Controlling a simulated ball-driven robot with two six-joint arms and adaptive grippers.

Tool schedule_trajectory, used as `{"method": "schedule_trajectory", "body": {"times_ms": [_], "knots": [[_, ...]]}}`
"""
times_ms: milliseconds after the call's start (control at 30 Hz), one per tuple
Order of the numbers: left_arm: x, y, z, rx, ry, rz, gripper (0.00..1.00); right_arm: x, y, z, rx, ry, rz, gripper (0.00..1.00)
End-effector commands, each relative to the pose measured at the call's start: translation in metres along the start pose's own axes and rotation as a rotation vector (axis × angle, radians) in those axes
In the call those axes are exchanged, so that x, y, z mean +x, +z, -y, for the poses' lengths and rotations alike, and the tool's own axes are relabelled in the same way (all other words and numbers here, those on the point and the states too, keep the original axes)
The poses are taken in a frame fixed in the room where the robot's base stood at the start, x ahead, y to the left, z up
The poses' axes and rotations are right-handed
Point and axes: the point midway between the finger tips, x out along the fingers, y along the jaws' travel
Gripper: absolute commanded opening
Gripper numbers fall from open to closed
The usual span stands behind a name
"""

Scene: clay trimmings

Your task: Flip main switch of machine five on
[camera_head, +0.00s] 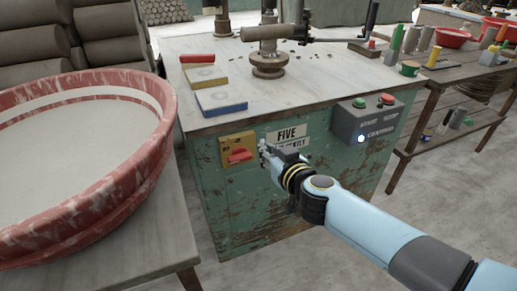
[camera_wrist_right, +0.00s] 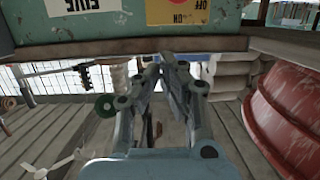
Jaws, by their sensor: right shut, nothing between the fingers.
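The green cabinet of machine five (camera_head: 215,185) stands in the middle of the head view, with a "FIVE" label (camera_head: 287,134) on its front. Its main switch is a yellow plate with a red handle (camera_head: 239,156), left of the label; the handle lies roughly level. My left gripper is out of view.
A grey control box (camera_head: 368,122) with red and green buttons and a lit lamp sits right of the label. A large red basin (camera_head: 150,160) stands close on the left. A wooden table (camera_head: 440,80) with tools is at the right.

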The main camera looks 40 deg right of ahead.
Motion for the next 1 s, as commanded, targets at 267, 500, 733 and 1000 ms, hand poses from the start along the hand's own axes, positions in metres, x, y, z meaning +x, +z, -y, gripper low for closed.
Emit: {"method": "schedule_trajectory", "body": {"times_ms": [267,500,733,1000], "knots": [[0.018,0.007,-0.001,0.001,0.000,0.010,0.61,0.047,0.003,0.000,0.000,0.000,-0.002,0.00],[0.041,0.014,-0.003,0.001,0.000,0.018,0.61,0.100,0.004,0.000,0.000,0.001,-0.002,0.00],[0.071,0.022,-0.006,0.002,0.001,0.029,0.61,0.104,0.034,0.000,-0.001,0.000,0.002,0.00],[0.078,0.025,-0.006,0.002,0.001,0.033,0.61,0.106,0.039,0.000,-0.001,0.000,0.000,0.00]]}}
